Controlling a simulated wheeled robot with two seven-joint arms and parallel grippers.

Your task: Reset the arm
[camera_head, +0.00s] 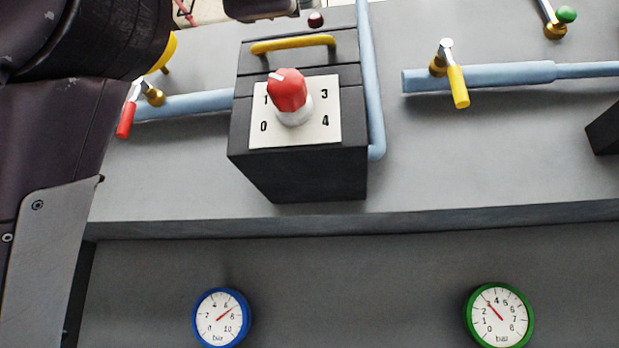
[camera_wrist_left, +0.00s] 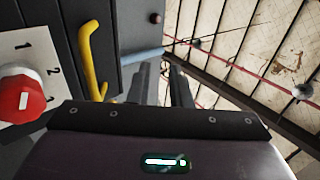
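My left arm (camera_head: 60,130) fills the left side of the head view; its gripper cannot be made out there. In the left wrist view my left gripper (camera_wrist_left: 165,84) shows two dark fingers, apart, with nothing visible between them. It is beside the dark press box (camera_wrist_left: 65,30), to the right of its yellow handle (camera_wrist_left: 91,60) and apart from it. The red knob (camera_wrist_left: 22,98) on the numbered plate is at the left edge of that view. My right gripper is in neither view.
The box (camera_head: 305,175) carries the red knob (camera_head: 287,90) and yellow handle (camera_head: 293,44). Blue pipes have a red-handled valve (camera_head: 127,118) left and a yellow-handled valve (camera_head: 458,86) right. Blue (camera_head: 222,318) and green (camera_head: 499,315) gauges are below. Hanging cables (camera_wrist_left: 235,62) show in the wrist view.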

